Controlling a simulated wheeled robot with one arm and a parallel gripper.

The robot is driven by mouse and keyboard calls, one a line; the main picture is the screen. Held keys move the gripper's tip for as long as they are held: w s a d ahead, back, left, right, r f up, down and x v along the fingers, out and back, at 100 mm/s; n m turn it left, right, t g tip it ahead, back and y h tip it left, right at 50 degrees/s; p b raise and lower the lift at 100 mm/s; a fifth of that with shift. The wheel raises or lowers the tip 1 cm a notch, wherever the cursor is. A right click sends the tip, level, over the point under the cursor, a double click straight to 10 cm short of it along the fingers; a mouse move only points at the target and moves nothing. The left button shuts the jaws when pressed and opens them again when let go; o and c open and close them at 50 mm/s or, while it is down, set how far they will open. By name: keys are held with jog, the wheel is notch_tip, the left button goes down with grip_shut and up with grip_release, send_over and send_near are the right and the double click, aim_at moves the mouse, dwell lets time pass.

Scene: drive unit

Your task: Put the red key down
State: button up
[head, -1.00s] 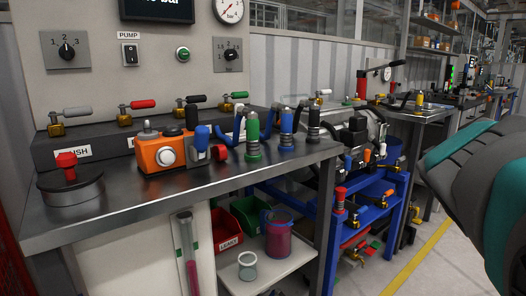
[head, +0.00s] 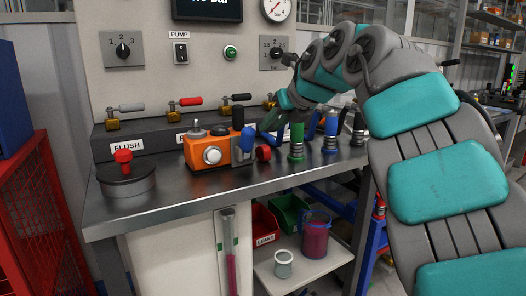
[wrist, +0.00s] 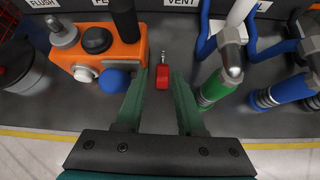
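The red key (wrist: 162,77) shows in the wrist view with a thin metal end pointing away from me. In the head view it is a small red piece (head: 262,152) on the bench, right of the orange unit (head: 212,150). My gripper (wrist: 160,82) has its two green fingers apart, one on each side of the key, with gaps visible between key and fingers. In the head view my gripper (head: 270,124) is above the bench near the key, partly hidden by hoses and couplings. The orange unit (wrist: 105,52) with a blue knob is close to the left finger.
A green coupling (wrist: 213,90) stands close to the right finger, with a blue coupling (wrist: 283,92) further right. A dark round pot (head: 126,182) with a red knob sits at the bench's left. The bench front (head: 185,198) is clear. Red and green bins are below.

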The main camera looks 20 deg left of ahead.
aim_at(267, 148)
jog(key=shift+d+f+n+h, duration=0.2)
jog(key=shift+f+h, duration=0.1)
jog(key=shift+f, duration=0.35)
jog(key=shift+d+f+n+h, duration=0.2)
jog(key=shift+f+h, duration=0.1)
jog(key=shift+f, duration=0.3)
jog(key=shift+s+f+x, duration=0.1)
jog(key=shift+s+x, duration=0.05)
jog(key=shift+x, duration=1.75)
jog(key=shift+s+f+x, duration=0.15)
jog(key=shift+x, duration=1.8)
grip_shut()
